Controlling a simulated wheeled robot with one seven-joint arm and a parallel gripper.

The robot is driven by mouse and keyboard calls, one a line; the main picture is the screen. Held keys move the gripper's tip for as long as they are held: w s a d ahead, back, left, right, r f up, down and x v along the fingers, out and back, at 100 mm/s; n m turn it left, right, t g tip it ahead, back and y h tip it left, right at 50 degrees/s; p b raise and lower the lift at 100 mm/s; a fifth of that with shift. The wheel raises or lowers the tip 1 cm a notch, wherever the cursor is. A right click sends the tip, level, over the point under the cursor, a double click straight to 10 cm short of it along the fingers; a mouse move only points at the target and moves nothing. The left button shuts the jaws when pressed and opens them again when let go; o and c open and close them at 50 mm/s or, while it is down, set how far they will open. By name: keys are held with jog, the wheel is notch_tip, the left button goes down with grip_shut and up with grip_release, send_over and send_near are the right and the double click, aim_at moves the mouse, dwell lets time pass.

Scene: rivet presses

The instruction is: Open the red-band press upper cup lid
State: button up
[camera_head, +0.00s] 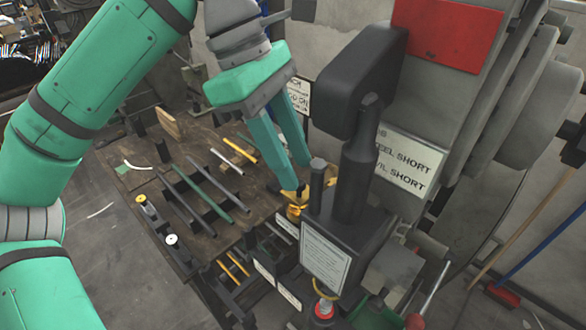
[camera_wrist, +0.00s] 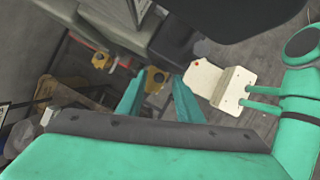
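The press (camera_head: 450,35) with the red band stands at the right in the head view. Its dark head and column rise beside my gripper. A yellow part (camera_head: 296,211), seemingly the upper cup with its lid, sits left of the column, partly hidden by my fingers. My gripper (camera_head: 295,178) points down at it from above, with its two teal fingers apart. In the wrist view a yellow piece with a dark hole (camera_wrist: 154,79) shows between the fingertips (camera_wrist: 157,88). I cannot tell whether the fingers touch it, or whether the lid is shut.
A second yellow part (camera_wrist: 101,60) shows farther left in the wrist view. A wooden bench (camera_head: 140,185) with several rods lies left of the press. A white label plate (camera_head: 326,262) and a red-ringed part (camera_head: 324,309) sit below. The dark press head (camera_head: 355,80) is close to my gripper's right.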

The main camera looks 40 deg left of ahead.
jog(key=shift+a+x, duration=0.2)
jog(key=shift+x, duration=0.95)
jog(key=shift+f, duration=0.25)
jog(key=shift+w, duration=0.1)
jog(key=shift+s+a, duration=0.15)
jog(key=shift+s, duration=0.1)
grip_shut()
